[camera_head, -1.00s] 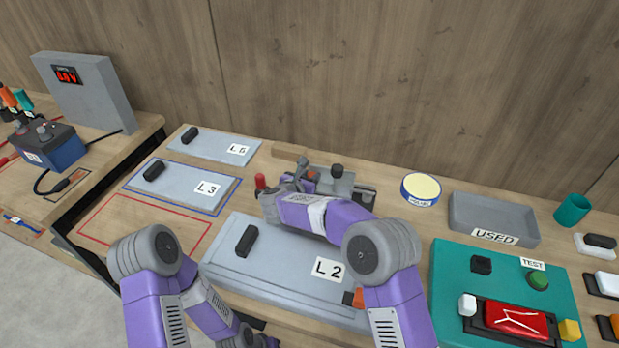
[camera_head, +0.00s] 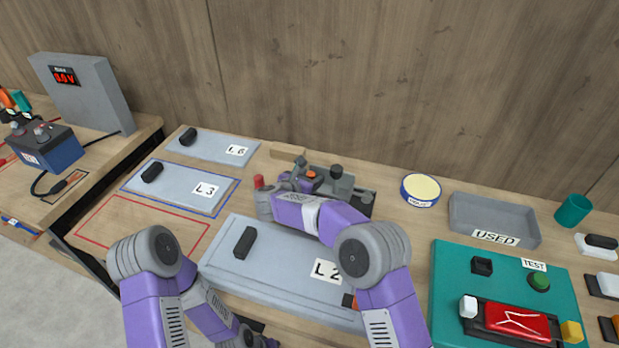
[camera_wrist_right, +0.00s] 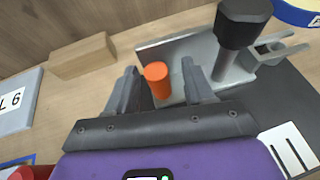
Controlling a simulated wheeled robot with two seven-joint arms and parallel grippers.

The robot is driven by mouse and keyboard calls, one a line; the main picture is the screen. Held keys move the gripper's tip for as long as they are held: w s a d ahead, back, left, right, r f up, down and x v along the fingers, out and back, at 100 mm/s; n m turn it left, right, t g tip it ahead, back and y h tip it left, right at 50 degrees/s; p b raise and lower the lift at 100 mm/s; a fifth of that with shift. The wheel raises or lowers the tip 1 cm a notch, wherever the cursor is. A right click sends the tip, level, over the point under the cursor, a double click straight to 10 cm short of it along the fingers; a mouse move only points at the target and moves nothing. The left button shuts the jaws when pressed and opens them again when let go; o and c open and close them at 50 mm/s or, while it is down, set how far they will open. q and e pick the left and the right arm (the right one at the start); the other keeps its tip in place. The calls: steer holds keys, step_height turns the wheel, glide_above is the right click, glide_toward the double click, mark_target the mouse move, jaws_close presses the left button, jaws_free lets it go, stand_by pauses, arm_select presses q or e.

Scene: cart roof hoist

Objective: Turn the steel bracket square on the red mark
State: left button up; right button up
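A grey steel fixture (camera_head: 345,184) with a black knob (camera_head: 336,171) stands at the back of the bench; I cannot tell which part is the bracket. In the right wrist view its steel plate (camera_wrist_right: 200,47) and black knob (camera_wrist_right: 243,22) show close up. My right gripper (camera_head: 306,172) is at its left part. In the wrist view the right fingers (camera_wrist_right: 158,88) stand apart on either side of an orange peg (camera_wrist_right: 157,78), with gaps visible. A red mark on the fixture cannot be made out.
A wooden block (camera_head: 288,151) lies behind the fixture. Plate L2 (camera_head: 285,262) lies in front, under my right arm. A red-capped post (camera_head: 259,182) stands at left. A round tin (camera_head: 420,189) and the USED tray (camera_head: 493,219) are at right. The red outlined area (camera_head: 140,228) is bare.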

steer(key=shift+a+r, duration=0.1)
steer(key=shift+s+a+r, duration=0.15)
steer(key=shift+s, duration=0.1)
steer(key=p+v, duration=0.1)
steer(key=v, duration=0.5)
steer(key=shift+s+a, duration=0.1)
steer(key=shift+s, duration=0.3)
